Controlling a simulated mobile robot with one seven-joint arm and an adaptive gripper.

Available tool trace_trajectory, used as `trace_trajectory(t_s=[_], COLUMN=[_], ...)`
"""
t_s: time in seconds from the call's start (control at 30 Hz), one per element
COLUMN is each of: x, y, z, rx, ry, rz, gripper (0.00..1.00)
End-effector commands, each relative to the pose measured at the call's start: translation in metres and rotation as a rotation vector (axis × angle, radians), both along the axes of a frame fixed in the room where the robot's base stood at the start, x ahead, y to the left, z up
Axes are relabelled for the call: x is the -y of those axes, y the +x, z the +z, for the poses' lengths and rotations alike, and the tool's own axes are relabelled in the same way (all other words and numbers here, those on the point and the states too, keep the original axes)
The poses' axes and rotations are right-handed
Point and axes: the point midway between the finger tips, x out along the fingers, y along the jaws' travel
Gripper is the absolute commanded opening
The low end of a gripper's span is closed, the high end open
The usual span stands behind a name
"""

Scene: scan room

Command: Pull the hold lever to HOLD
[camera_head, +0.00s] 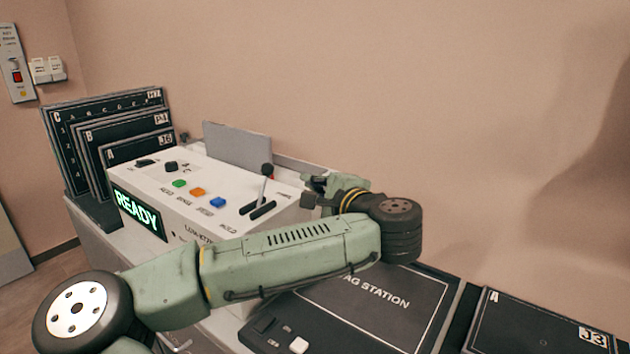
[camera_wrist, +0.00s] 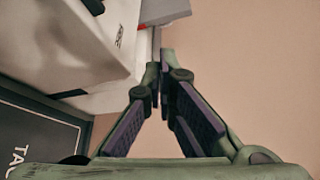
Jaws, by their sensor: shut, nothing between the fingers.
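The hold lever (camera_head: 265,180) is a thin metal stick with a dark round knob, standing in a slot at the right end of the white console (camera_head: 185,215). I cannot make out the lever in the wrist view.
The console has green, orange and blue buttons (camera_head: 198,192) and a lit READY display (camera_head: 138,212). Lettered black panels (camera_head: 110,140) stand at the left. A dark tag station pad (camera_head: 425,300) lies below my arm. A wall is close behind the bench.

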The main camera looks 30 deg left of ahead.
Motion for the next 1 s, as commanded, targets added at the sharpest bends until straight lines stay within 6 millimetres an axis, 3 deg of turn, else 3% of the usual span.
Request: trace_trajectory(t_s=[0.3,0.4,0.6,1.0], x=[-0.057,-0.059,-0.062,-0.062], y=[0.031,0.013,-0.002,-0.004], z=[-0.005,0.002,0.004,0.003], rx=[-0.001,-0.001,0.000,0.001], ry=[0.003,0.003,0.001,0.000], rz=[0.002,0.002,0.000,-0.001], gripper=[0.00,0.00,0.00,0.00])
